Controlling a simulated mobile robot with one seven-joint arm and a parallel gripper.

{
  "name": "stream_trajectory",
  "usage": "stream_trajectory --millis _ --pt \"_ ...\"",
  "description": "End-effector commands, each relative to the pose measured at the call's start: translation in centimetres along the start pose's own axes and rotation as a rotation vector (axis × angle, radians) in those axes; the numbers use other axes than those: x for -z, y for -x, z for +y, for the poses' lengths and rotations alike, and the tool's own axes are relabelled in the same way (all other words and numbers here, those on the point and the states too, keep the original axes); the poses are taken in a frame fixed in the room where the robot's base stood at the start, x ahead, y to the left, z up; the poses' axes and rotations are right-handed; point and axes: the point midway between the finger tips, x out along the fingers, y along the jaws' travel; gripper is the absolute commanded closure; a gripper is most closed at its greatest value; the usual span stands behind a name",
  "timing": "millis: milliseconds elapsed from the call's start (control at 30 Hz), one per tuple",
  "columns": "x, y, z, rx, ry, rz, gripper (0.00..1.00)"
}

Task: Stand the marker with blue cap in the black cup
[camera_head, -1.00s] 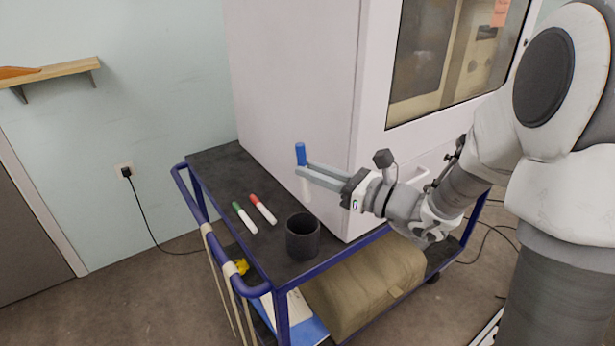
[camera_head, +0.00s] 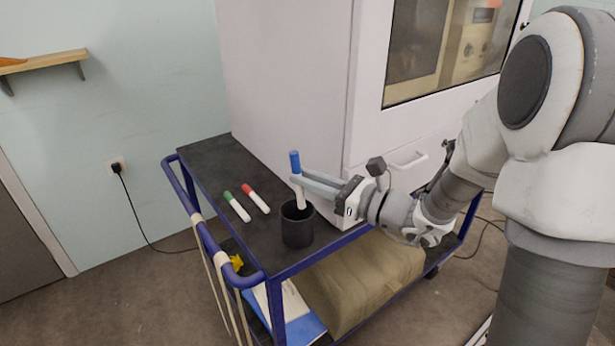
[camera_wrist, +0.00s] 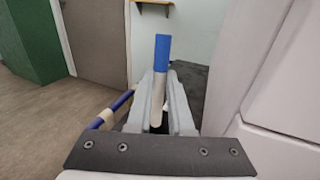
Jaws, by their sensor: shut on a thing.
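The marker with the blue cap (camera_head: 295,163) is held upright, cap up, tilted slightly, in my gripper (camera_head: 299,180). My gripper is shut on its white body, just below the cap. The black cup (camera_head: 297,229) stands on the cart top below, and the marker's lower end reaches the cup's mouth. I cannot tell how deep the tip is inside. In the wrist view the blue cap (camera_wrist: 162,54) rises above the fingers, and the fingers hide most of what lies below.
A green-capped marker (camera_head: 237,206) and a red-capped marker (camera_head: 256,198) lie on the dark cart top (camera_head: 205,160), left of the cup. A large white cabinet (camera_head: 290,90) stands close behind. The cart's blue rail (camera_head: 200,225) runs along the left.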

Motion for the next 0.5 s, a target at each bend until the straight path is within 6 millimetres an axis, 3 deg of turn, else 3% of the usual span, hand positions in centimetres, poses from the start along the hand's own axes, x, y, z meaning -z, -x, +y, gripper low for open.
stream_trajectory --millis 500 --pt "3.8 0.0 0.0 0.000 -0.001 0.000 1.00"
